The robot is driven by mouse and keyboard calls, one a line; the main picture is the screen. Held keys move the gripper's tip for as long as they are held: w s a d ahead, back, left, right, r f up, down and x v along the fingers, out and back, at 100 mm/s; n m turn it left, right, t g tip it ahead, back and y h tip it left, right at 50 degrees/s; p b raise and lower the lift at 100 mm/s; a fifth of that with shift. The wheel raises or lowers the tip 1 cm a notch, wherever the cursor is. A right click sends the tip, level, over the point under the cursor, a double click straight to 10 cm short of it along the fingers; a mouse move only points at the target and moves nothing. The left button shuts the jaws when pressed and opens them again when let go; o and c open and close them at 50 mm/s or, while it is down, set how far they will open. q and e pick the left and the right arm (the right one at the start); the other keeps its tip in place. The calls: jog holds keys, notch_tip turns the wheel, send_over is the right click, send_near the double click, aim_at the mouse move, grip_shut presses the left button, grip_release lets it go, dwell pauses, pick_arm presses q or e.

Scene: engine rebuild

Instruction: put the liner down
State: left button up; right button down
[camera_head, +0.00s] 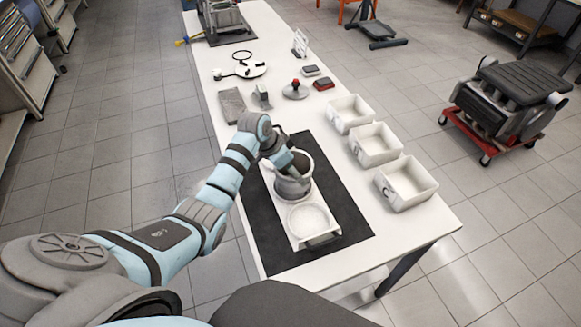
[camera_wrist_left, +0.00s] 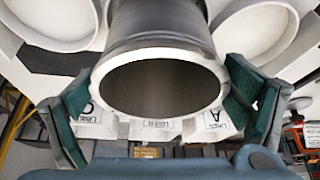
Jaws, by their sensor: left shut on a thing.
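The liner (camera_head: 293,187) is a grey metal cylinder, upright over the white block (camera_head: 311,191) on the black mat. My left gripper (camera_head: 284,162) is shut on it. In the left wrist view the liner (camera_wrist_left: 160,22) sits between the two green fingers of the gripper (camera_wrist_left: 160,100), and its round open end faces the camera. Round openings of the block (camera_wrist_left: 282,62) show on both sides of the liner. The liner's lower end is hidden, so I cannot tell whether it rests in the block or hangs just above. My right gripper is not in view.
The black mat (camera_head: 350,222) has bare room around the block. Three white bins (camera_head: 408,203) stand along the table's right side. Farther back are a grey tray (camera_head: 232,105), a red-topped part (camera_head: 295,90) and small blocks. An engine on a red cart (camera_head: 490,140) stands off to the right.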

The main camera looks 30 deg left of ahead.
pick_arm(q)
jog(key=o, duration=1.2)
jog(key=shift+s, duration=0.1)
jog(key=shift+d, duration=0.1)
jog(key=shift+r, duration=0.1)
jog(key=p+v, duration=0.2)
jog(key=v, duration=1)
